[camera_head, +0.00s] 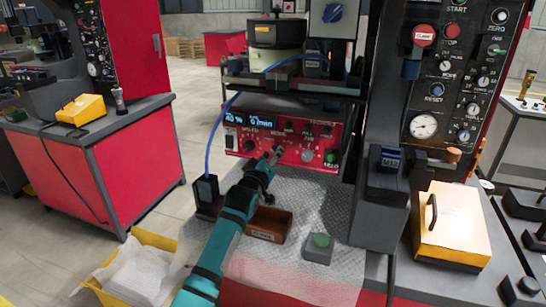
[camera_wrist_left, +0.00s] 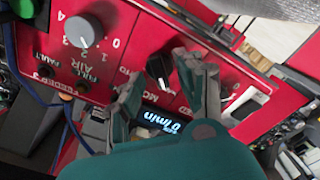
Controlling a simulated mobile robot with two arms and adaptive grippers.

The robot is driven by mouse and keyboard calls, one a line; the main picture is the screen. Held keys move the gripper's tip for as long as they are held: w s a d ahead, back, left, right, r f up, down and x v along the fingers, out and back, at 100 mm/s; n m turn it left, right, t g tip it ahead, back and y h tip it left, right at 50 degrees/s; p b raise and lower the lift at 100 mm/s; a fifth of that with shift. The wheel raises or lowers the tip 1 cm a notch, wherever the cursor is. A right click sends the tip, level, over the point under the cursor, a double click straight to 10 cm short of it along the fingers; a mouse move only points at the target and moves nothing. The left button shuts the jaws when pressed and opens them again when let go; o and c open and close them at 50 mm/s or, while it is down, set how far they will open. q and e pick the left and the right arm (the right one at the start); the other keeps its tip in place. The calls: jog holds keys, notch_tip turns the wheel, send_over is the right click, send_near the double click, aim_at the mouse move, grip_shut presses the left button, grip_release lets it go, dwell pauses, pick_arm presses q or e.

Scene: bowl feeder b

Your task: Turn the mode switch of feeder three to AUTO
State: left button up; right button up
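The red feeder panel (camera_head: 313,152) stands at the middle of the head view, with lit displays at its left. My left gripper (camera_head: 274,155) reaches to its front, below the MODE label. In the left wrist view the panel (camera_wrist_left: 215,60) appears upside down. A black knob (camera_wrist_left: 158,70), which looks like the mode switch, shows between the spread fingers of my left gripper (camera_wrist_left: 157,68). A white mark on the knob points to the lower right of that view. The fingers partly hide the labels around it; contact cannot be told. My right gripper is not in view.
In the wrist view a grey AIR knob (camera_wrist_left: 88,29) and a green button (camera_wrist_left: 24,7) sit on the same panel. In the head view a brown bin (camera_head: 268,225) and a green-button box (camera_head: 319,248) stand below my left gripper.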

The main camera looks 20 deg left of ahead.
pick_arm(q)
jog(key=shift+w, duration=0.1)
jog(key=shift+c, duration=0.3)
grip_shut()
jog(key=shift+r+m, duration=0.1)
jog(key=shift+m, duration=0.2)
jog(key=m+p, duration=0.5)
jog(key=m, duration=1.2)
jog(key=shift+d+p, duration=0.1)
jog(key=shift+p, duration=0.2)
jog(key=shift+m, duration=0.3)
jog(key=shift+o, duration=0.3)
grip_release()
